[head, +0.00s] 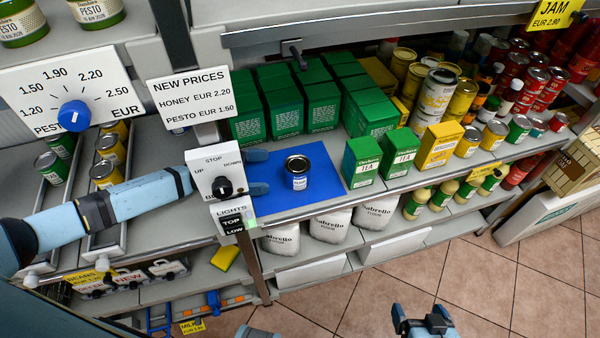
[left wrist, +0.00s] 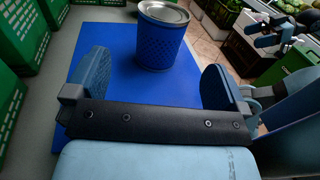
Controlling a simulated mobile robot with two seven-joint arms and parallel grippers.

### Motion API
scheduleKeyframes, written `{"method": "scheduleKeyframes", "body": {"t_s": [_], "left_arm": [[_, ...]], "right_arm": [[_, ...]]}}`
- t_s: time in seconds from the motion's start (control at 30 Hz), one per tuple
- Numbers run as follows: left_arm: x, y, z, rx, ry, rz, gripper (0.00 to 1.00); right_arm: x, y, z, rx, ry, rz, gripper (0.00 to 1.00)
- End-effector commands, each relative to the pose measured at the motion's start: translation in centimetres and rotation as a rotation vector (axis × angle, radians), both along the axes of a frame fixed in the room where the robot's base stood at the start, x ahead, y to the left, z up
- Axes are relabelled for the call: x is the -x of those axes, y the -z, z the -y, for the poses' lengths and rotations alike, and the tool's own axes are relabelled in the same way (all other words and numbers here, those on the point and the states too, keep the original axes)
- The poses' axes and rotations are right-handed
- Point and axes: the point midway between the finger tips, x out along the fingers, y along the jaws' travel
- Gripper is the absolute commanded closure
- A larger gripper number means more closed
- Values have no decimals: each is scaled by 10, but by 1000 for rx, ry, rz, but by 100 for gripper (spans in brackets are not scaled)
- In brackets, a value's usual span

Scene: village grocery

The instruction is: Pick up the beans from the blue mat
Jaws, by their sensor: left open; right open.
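The blue can (head: 299,181), with a pale label and a silver lid, stands upright on the blue mat (head: 321,152) on the shelf. I take it for the beans; its label is too small to read. My left gripper (head: 262,172) is open at the left of the can, partly hidden behind the control panel. In the left wrist view the can (left wrist: 162,35) stands beyond and between the spread fingers (left wrist: 158,88), with a gap, on the mat (left wrist: 112,65). My right gripper (head: 425,322) is open and empty, low over the floor, away from the shelf.
A panel with a knob (head: 222,187) stands at the shelf's left, beside my left arm. Green boxes (head: 282,108) stand behind the mat, and green tea boxes (head: 362,161) stand to its right. Flour bags (head: 327,226) are below. The tiled floor (head: 480,270) is clear.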

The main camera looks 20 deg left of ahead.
Motion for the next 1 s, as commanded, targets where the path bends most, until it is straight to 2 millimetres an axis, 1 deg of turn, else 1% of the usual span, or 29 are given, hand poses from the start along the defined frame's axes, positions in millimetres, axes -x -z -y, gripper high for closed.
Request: {"method": "scheduleKeyframes", "body": {"t_s": [0.03,0.13,0.37,0.47,0.6,0.7,0.8,0.97,1.0], "left_arm": [[-5,-3,11,2,2,2,0],[-10,-2,27,3,2,1,0],[-17,-1,43,1,1,-1,0],[-20,-2,54,1,2,0,0],[-28,-2,75,1,1,0,0],[-31,0,85,0,1,-1,0],[-33,1,88,0,-1,-2,0],[-33,1,88,0,-1,-2,0],[-33,1,88,0,-1,-2,2]], "right_arm": [[1,-2,0,-1,0,2,9],[4,-2,1,3,0,-1,9],[8,2,6,16,-2,-11,9],[8,-2,9,24,-4,-8,9],[7,-7,10,29,-5,1,9],[6,-7,10,29,-6,5,9],[5,-6,9,29,-6,6,9],[6,-4,8,28,-8,3,9],[6,-4,7,28,-8,2,9]]}}
